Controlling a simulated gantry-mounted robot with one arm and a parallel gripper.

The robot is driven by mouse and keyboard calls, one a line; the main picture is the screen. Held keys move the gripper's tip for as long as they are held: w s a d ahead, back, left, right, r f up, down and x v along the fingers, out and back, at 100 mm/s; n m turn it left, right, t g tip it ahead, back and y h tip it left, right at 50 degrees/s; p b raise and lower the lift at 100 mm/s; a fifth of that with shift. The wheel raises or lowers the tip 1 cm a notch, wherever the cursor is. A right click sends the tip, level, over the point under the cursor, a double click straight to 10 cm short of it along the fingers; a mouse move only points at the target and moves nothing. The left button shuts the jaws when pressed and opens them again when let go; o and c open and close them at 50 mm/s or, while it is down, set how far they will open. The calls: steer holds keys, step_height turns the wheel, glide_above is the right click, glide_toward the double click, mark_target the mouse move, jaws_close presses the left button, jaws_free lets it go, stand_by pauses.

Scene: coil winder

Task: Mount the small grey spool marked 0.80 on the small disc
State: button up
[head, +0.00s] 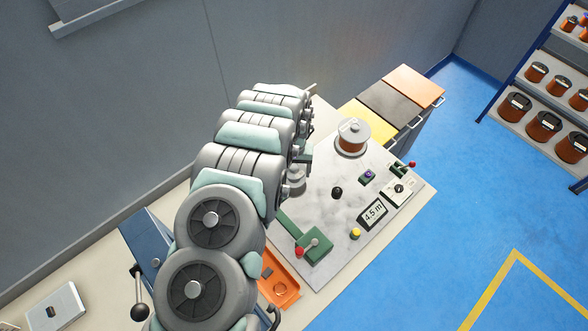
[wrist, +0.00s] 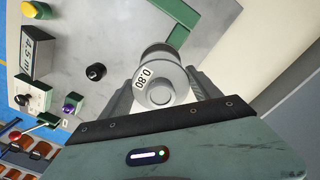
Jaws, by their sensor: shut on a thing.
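The small grey spool marked 0.80 (wrist: 160,80) is between the two fingers of my gripper (wrist: 164,92) in the wrist view. My gripper is shut on it. The spool's round end with the white 0.80 label faces the wrist camera. The spool is over the pale panel top (wrist: 125,30), and I cannot tell whether it touches anything below. The small disc cannot be made out in either view; the spool or my arm may hide it. In the head view my arm covers most of the gripper.
A copper-wound spool with a grey top (head: 352,138) stands at the panel's far end. A black knob (head: 337,192), a green lever base (head: 315,246) with a red-knobbed lever and a 4.5 m display (head: 373,213) are on the panel. An orange tray (head: 281,290) lies beside it.

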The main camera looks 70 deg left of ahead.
steer(key=shift+f, duration=0.15)
steer(key=shift+f+b, duration=1.05)
steer(key=shift+f, duration=1.35)
steer(key=o, duration=1.5)
steer(key=shift+c, duration=0.2)
steer(key=shift+r, duration=0.1)
step_height(320, 180, up, 11)
steer(key=shift+f+b, duration=0.15)
steer(key=shift+b, duration=0.35)
